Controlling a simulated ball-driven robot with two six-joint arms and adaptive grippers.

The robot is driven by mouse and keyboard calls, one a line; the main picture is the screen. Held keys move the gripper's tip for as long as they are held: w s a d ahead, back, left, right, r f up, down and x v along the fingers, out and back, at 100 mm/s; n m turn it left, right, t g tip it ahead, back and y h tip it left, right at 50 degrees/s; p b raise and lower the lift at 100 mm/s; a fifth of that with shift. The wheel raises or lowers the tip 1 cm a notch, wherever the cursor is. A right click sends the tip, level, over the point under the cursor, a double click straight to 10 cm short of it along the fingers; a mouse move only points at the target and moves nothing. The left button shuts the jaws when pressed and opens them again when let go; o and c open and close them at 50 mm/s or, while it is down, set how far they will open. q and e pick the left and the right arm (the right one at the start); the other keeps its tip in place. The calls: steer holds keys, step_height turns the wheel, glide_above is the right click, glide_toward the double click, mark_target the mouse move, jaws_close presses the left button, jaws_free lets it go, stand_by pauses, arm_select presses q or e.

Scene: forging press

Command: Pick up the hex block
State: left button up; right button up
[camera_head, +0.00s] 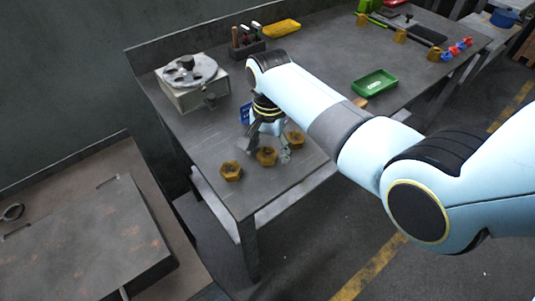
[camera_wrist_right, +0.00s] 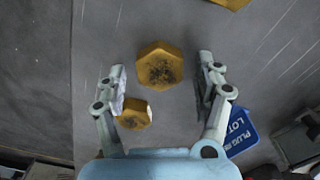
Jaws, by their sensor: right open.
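Several brass-yellow hex blocks lie on the dark metal table; three near its front corner are a left one (camera_head: 231,171), a middle one (camera_head: 266,157) and a right one (camera_head: 295,139). My right gripper (camera_head: 267,147) is above them, pointing down, open and empty. In the right wrist view a hex block (camera_wrist_right: 160,68) with a dark, scuffed top lies between the spread fingertips, with a gap on each side. A second hex block (camera_wrist_right: 134,114) lies by the left finger, partly covered by it. My left gripper is out of view.
A blue label plate (camera_wrist_right: 238,133) is close to the gripper. A rotary fixture (camera_head: 190,82) stands at the table's left, with a tool holder (camera_head: 248,47) and a yellow tray (camera_head: 282,28) behind. A green tray (camera_head: 374,83) lies right of my arm. The front table edge is close.

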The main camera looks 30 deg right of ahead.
jaws_close()
stand_by(0.3)
steer(key=shift+r, duration=0.1)
